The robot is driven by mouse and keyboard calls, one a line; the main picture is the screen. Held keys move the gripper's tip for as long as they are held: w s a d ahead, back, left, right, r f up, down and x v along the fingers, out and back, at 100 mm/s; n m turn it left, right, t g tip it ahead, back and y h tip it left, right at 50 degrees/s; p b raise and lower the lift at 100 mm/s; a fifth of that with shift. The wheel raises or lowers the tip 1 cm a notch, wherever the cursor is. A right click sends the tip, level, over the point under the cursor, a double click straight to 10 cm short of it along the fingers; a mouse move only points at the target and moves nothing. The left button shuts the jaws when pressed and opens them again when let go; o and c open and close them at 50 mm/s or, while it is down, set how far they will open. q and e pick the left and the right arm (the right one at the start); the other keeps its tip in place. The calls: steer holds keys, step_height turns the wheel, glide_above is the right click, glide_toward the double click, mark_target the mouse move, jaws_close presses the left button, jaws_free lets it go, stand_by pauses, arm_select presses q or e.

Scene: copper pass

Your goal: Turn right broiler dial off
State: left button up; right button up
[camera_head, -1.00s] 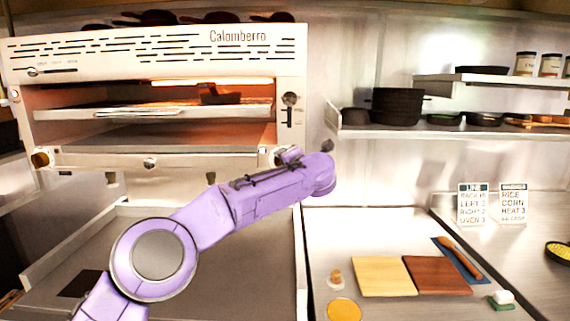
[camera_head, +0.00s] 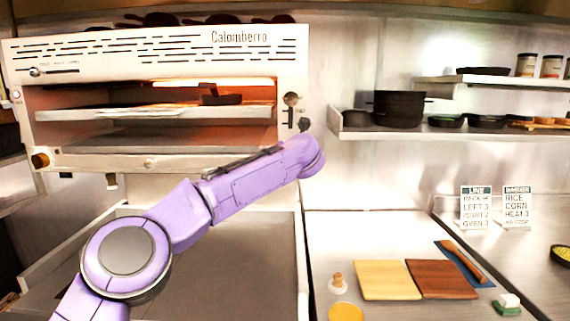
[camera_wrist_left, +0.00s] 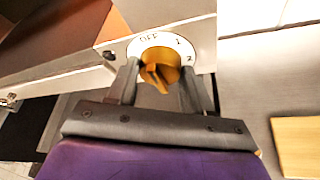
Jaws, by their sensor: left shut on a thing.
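The right broiler dial is a brass knob (camera_wrist_left: 158,66) on a white plate with printed marks, seen in the left wrist view. My left gripper (camera_wrist_left: 160,82) has one finger on each side of the knob and is shut on it. The knob's pointed grip is between the fingers. In the head view, my purple left arm covers the right dial and most of the gripper. The broiler (camera_head: 90,75) fills the upper left of that view, with a glowing element inside. My right gripper is not in view.
Another brass dial (camera_head: 40,160) is at the broiler's lower left. A shelf (camera_head: 440,134) with black pans is to the right. A light board (camera_head: 387,279) and a brown board (camera_head: 441,279) lie on the counter below. Two small signs (camera_head: 476,207) stand behind them.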

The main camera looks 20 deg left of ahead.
arm_select(q)
steer(key=shift+a+r, duration=0.1)
steer(key=shift+r, duration=0.3)
steer(key=o, duration=0.9)
steer(key=shift+o, duration=0.7)
steer(key=shift+w+f, duration=0.1)
steer(key=shift+f, duration=0.15)
steer(key=b+v, duration=0.5)
steer(key=v, duration=0.5)
steer(key=shift+s+d, duration=0.2)
